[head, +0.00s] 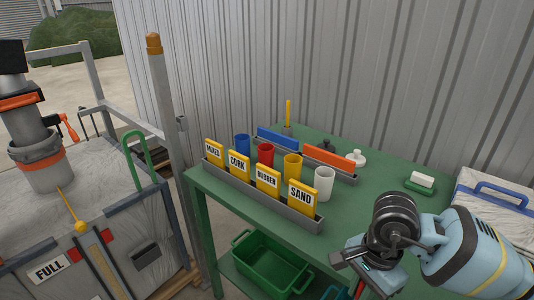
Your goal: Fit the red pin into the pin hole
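I cannot pick out the red pin or its pin hole with certainty. A small red piece (358,289) shows at the bottom edge, just below my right gripper; too little of it shows to say what it is or whether it touches the gripper. My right gripper (350,268) is low over the front right edge of the green table. Its fingers are small and partly hidden by its own body, so its opening is unclear. A red-orange handle (70,127) sits on the machine at the far left. My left gripper is not in view.
A green crate (270,262) is underneath. A large grey box (120,235) marked FULL and a post (168,120) stand left.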

